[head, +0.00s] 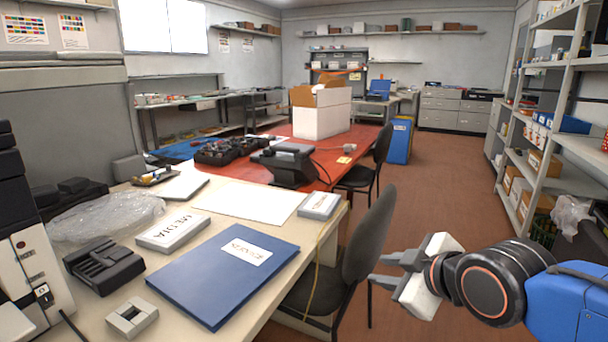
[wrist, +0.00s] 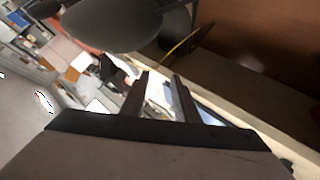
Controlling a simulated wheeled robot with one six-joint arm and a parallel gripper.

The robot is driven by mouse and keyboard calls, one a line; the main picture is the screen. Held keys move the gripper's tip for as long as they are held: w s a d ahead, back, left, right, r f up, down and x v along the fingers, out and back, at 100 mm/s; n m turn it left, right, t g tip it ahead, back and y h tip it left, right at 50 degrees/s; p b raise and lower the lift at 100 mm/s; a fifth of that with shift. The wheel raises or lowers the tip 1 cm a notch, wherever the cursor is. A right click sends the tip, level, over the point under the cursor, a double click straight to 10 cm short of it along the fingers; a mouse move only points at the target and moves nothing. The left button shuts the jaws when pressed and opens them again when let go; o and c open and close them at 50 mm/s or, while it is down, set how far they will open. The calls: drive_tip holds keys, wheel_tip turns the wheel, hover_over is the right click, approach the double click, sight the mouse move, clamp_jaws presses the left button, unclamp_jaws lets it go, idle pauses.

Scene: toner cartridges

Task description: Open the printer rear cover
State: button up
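My gripper (head: 377,268) is in the lower right of the head view, beside the black chair and right of the cream table. Its two dark fingers are apart with nothing between them, and they also show apart in the wrist view (wrist: 161,76). No printer rear cover can be made out for certain. A dark machine (head: 288,165) stands on the red table, well beyond my gripper, and may be the printer. A tall white and black device (head: 35,262) is cut off at the left edge; I cannot tell what it is.
The cream table (head: 322,232) holds a blue folder (head: 225,270), white boxes marked MEDIA (head: 173,231) and a black device (head: 103,264). A black chair (head: 368,235) stands between table and gripper. Metal shelves (head: 545,165) line the right. The brown floor (head: 440,190) between is open.

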drive_tip(key=s+d+f+m+g+h, duration=0.4)
drive_tip(key=s+d+f+m+g, duration=0.1)
drive_tip(key=s+d+f+m, duration=0.4)
drive_tip(key=s+d+m, duration=0.2)
drive_tip(key=d, duration=0.2)
drive_tip(key=shift+s+f+m+g, duration=0.25)
drive_tip(key=shift+f+m+g, duration=0.05)
drive_tip(key=shift+f+m, duration=0.1)
